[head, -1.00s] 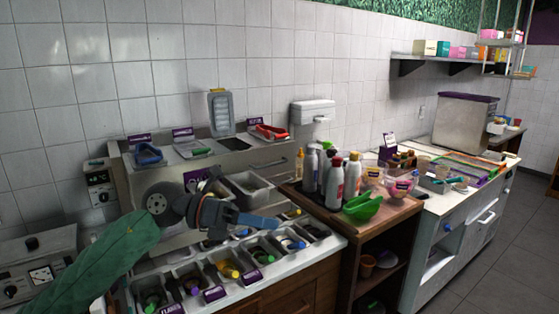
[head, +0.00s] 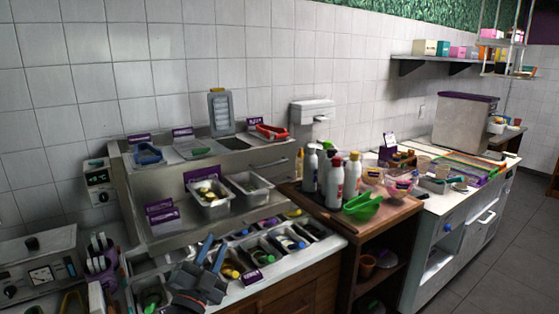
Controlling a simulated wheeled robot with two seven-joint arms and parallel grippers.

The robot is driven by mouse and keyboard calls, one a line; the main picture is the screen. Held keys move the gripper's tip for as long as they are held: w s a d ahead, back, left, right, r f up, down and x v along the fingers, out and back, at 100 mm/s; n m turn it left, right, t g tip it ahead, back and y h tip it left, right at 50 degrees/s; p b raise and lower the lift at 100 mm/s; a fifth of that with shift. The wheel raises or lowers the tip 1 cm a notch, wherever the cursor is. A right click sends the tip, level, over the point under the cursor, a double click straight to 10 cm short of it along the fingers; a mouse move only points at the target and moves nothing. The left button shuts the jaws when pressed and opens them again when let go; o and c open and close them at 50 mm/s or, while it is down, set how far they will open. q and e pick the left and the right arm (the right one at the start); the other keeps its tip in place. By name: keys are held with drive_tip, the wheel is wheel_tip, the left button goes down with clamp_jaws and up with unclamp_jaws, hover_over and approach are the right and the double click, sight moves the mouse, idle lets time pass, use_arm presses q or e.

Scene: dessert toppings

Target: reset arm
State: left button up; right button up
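My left gripper (head: 214,254) is low in the head view, over the front row of topping bins. Its two dark fingers point up and away with a gap between them. It looks open, and I see nothing held in it. It hides part of the bins behind and below it. My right gripper is not in view.
The front row of topping bins (head: 287,243) has coloured handles in it. Two metal pans (head: 250,188) sit on the step behind.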

use_arm(q)
drive_tip(key=s+a+f+n+g+y, duration=0.2)
drive_tip(key=s+f+n+g, duration=0.15)
drive_tip(key=f, duration=0.45)
drive_tip(key=s+a+f+n+g+y, duration=0.2)
drive_tip(key=s+f+g+y, duration=0.15)
drive_tip(key=f, duration=0.55)
drive_tip(key=s+a+f+n+g+y, duration=0.2)
drive_tip(key=s+a+f+n+g, duration=0.15)
drive_tip(key=f, duration=0.45)
drive_tip(key=s+f+n+g+h, duration=0.1)
drive_tip(key=s+f+g, duration=0.4)
drive_tip(key=s, duration=0.5)
drive_tip(key=s+f+n+g+h, duration=0.1)
drive_tip(key=s+f+g, duration=0.2)
drive_tip(key=s+f, duration=0.55)
drive_tip(key=s+d+f+g, duration=0.1)
drive_tip(key=s+d+f, duration=0.1)
drive_tip(key=f, duration=1.4)
drive_tip(key=s+d+f+g, duration=0.1)
drive_tip(key=s+d+f, duration=0.1)
drive_tip(key=f, duration=1.4)
drive_tip(key=shift+s+d, duration=0.2)
drive_tip(key=shift+d, duration=0.55)
